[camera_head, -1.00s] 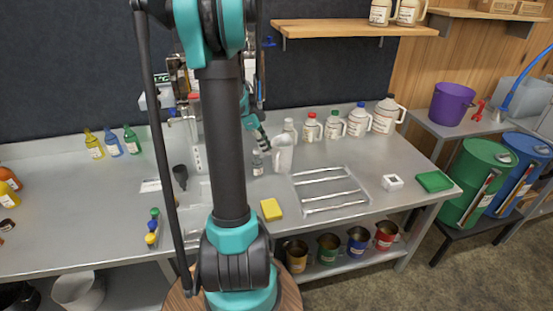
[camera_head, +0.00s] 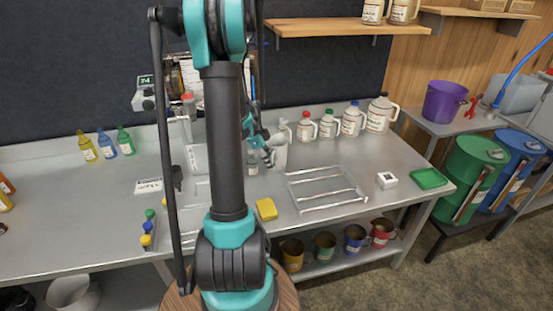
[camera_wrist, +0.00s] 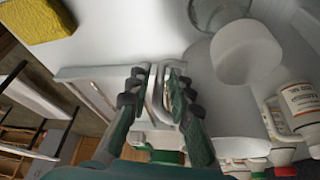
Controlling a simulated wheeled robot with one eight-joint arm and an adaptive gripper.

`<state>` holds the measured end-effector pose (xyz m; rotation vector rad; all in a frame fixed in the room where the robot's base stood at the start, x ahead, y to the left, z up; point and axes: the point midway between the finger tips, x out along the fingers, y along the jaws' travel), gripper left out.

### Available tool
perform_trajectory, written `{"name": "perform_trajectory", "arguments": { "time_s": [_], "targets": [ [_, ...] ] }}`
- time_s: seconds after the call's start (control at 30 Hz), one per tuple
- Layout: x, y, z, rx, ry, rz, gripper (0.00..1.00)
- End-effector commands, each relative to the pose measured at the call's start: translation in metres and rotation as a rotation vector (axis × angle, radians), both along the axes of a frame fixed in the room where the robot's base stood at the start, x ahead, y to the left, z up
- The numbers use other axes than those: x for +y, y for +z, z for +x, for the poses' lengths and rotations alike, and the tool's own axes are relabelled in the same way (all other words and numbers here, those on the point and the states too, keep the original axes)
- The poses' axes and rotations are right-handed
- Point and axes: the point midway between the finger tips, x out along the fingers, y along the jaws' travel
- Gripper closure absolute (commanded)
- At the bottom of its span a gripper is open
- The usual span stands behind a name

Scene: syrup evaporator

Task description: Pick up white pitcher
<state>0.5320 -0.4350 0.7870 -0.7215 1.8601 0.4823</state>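The white pitcher (camera_head: 281,154) stands on the metal bench in the head view, left of the wire rack. My gripper (camera_head: 268,157) is close against its left side in that view and covers part of it. In the wrist view the two dark fingers of my gripper (camera_wrist: 154,88) are apart. A pale, narrow loop shows between the fingertips; it looks like the pitcher's handle, but I cannot tell whether the fingers touch it.
A yellow sponge (camera_head: 266,209) lies nearer the front edge. Several jugs (camera_head: 352,121) stand behind and to the right. The rack (camera_head: 291,187) lies to the right.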

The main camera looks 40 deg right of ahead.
Motion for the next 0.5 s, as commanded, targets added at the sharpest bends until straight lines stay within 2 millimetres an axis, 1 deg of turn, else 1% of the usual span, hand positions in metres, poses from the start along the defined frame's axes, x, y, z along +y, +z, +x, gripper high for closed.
{"name": "perform_trajectory", "arguments": {
  "time_s": [0.03,0.17,0.5],
  "targets": [
    [0.0,0.0001,0.0,0.0,0.0,0.0,0.83],
    [0.0001,0.0001,0.0001,0.0,0.0,0.0,0.99],
    [0.0001,0.0002,0.0002,0.0,0.0,0.0,1.0]
  ]
}}
